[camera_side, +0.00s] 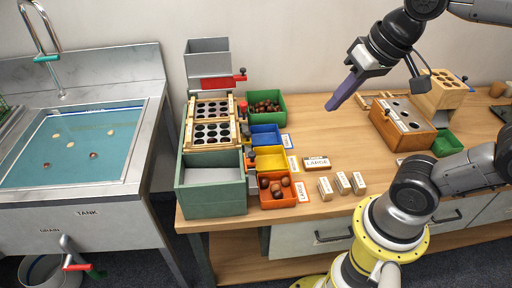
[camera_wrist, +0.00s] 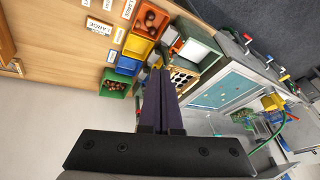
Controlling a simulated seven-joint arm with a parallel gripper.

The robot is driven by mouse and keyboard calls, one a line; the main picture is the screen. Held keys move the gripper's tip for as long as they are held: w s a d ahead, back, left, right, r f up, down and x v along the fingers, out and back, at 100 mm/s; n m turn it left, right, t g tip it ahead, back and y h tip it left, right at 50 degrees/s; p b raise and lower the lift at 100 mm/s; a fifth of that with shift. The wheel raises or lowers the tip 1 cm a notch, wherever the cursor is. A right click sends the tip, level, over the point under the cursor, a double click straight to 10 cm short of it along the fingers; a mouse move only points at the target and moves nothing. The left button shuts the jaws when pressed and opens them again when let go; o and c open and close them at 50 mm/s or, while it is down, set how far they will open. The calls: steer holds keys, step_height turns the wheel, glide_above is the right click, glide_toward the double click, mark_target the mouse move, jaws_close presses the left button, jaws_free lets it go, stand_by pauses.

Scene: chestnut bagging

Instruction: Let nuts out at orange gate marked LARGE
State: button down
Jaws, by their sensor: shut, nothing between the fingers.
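The green sorter (camera_side: 212,198) stands at the left end of the bench, with perforated trays (camera_side: 212,130) and a grey hopper (camera_side: 207,60) above. An orange bin (camera_side: 283,203) with several brown nuts sits at its lower right side; it also shows in the wrist view (camera_wrist: 137,46). A label card (camera_side: 301,190) stands beside that bin. The orange gate itself is too small to make out clearly between sorter and bin. A wooden block marked LARGE (camera_side: 317,163) lies on the bench to the right. My gripper (camera_side: 331,107) is shut and empty, its purple fingers high above the bench, right of the sorter.
Yellow (camera_side: 271,160), blue (camera_side: 266,138) and green (camera_side: 281,112) bins line the sorter; the green one holds nuts. Several small label blocks (camera_side: 342,183) stand near the front edge. A wooden box (camera_side: 403,125) is at the right. A water tank (camera_side: 75,150) is left. The bench middle is clear.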

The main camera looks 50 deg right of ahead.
steer(key=w+a+r+m+g, duration=0.15)
steer(key=w+m, duration=0.25)
steer(key=w, duration=0.6)
steer(key=g, duration=0.3)
glide_toward(254, 155)
steer(key=shift+m+g+y, duration=0.25)
steer(key=shift+m+y, duration=0.05)
steer(key=shift+y, duration=0.1)
steer(key=f, duration=0.4)
steer(key=w+f, duration=0.1)
steer(key=f, duration=0.1)
steer(key=shift+w+d+f, duration=0.1)
steer(key=shift+d+f, duration=0.15)
steer(key=shift+f, duration=0.15)
steer(key=shift+f, duration=2.15)
